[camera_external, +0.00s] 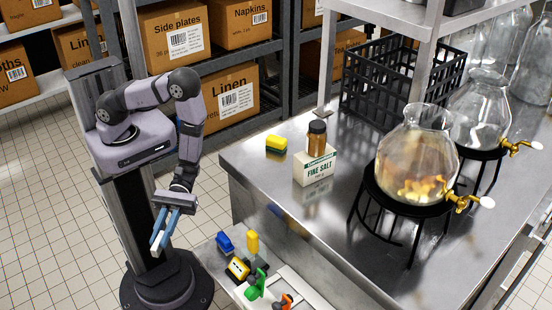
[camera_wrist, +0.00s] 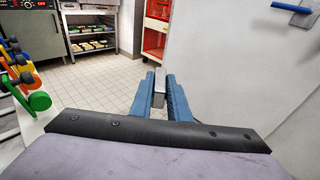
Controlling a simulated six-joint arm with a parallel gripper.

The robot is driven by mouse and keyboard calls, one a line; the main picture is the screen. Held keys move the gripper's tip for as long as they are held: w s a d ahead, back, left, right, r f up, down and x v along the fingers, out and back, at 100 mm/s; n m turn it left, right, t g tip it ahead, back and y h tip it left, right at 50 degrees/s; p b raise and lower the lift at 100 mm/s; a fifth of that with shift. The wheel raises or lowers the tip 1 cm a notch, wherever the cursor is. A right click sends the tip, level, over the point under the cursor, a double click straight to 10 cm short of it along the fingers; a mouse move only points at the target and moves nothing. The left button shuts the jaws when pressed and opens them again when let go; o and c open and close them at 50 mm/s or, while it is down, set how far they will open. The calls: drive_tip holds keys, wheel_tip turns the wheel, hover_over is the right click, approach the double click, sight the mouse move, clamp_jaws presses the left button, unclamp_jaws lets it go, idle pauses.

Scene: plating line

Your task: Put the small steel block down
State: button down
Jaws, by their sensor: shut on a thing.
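The small steel block (camera_wrist: 158,98) shows in the wrist view as a plain grey piece between the two blue fingers. My gripper (camera_wrist: 160,84) is shut on it, with a finger against each side. In the external view my gripper (camera_external: 158,243) hangs low, in the air beside the low white surface and left of the steel counter.
The steel counter (camera_external: 262,181) holds a sponge (camera_external: 276,144), a salt box (camera_external: 315,167) and glass dispensers (camera_external: 417,160). Tiled floor is clear on the left.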

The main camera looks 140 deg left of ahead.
drive_tip(key=w+a+r+n+t+y+b, duration=0.1)
drive_tip(key=w+a+r+b, duration=0.25)
drive_tip(key=w+a, duration=0.5)
drive_tip(key=w+a+r+n+t+y+b, duration=0.15)
drive_tip(key=w+a+r, duration=0.3)
drive_tip(key=w, duration=0.75)
drive_tip(key=s+a+r+n+t+y+p, duration=0.25)
drive_tip(key=a+r+n+y, duration=0.2)
drive_tip(key=a+r, duration=1.8)
drive_tip(key=s+a+r+y+b, duration=0.2)
drive_tip(key=s+a, duration=0.1)
drive_tip(key=a, duration=0.5)
drive_tip(key=s+a+f+n+t+y+b, duration=0.1)
drive_tip(key=s+a+f+n+y+b, duration=0.1)
drive_tip(key=s+a+f, duration=0.6)
drive_tip(key=s+a+f+n+y+b, duration=0.1)
drive_tip(key=s+a+f+b, duration=0.25)
drive_tip(key=a+f, duration=0.5)
drive_tip(key=shift+s+a+f+p, duration=0.1)
drive_tip(key=shift+a+f+p, duration=0.2)
drive_tip(key=shift+f, duration=1.05)
drive_tip(key=shift+s+a+f+p, duration=0.15)
drive_tip(key=shift+f+p, duration=0.2)
drive_tip(key=shift+f, duration=0.95)
drive_tip(key=shift+a+f+p, duration=0.25)
drive_tip(key=shift+f+p, duration=0.1)
drive_tip(key=shift+f, duration=1)
drive_tip(key=shift+f, duration=0.15)
